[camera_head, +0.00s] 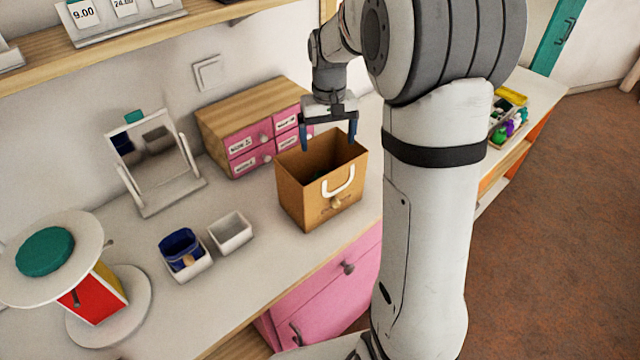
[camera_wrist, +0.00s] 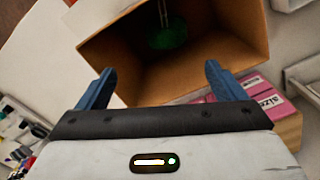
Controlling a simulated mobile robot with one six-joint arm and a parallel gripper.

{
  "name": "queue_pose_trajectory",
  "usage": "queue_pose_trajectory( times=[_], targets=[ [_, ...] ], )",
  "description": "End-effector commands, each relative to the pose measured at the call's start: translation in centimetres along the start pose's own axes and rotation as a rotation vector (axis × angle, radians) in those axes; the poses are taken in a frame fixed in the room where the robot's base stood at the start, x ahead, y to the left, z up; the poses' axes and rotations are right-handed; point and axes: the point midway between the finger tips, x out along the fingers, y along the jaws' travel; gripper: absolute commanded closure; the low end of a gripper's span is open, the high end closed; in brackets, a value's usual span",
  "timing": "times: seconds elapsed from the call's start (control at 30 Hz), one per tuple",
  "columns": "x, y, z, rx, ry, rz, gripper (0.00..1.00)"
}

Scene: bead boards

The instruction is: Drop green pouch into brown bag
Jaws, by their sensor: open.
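The brown bag (camera_head: 297,200) stands open and upright on the counter, with a white handle on its front. In the wrist view the bag (camera_wrist: 222,60) opens below my gripper. The green pouch (camera_wrist: 166,37) lies inside the bag, near its bottom. In the head view only a dark bit shows inside the bag, and I cannot tell what it is. My gripper (camera_head: 328,140) is above the bag's opening, toward its back. In the wrist view my gripper (camera_wrist: 157,78) has its blue fingers apart with nothing between them.
A pink drawer box (camera_head: 245,120) stands behind the bag. A white cup with a blue pouch (camera_head: 182,245) and an empty white cup (camera_head: 231,232) stand to the left. A mirror (camera_head: 155,165) and a round stand (camera_head: 110,305) are farther left.

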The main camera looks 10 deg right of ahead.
Motion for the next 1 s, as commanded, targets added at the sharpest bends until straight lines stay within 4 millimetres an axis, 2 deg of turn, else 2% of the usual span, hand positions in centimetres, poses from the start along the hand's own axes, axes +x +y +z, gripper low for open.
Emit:
queue_pose_trajectory(
  times=[0.23,0.5,0.63,0.77,1.0],
  targets=[
    [-0.9,0.0,-0.1,0.0,0.002,0.0,0.1],
    [-5.4,0.0,-0.1,0.001,0.003,0.0,0.1],
    [-7.0,0.0,-0.1,0.001,0.003,0.0,0.1],
    [-7.7,0.1,0.0,0.001,0.001,0.0,0.1],
    [-7.8,0.0,0.0,0.001,0.0,0.0,0.1]
  ],
)
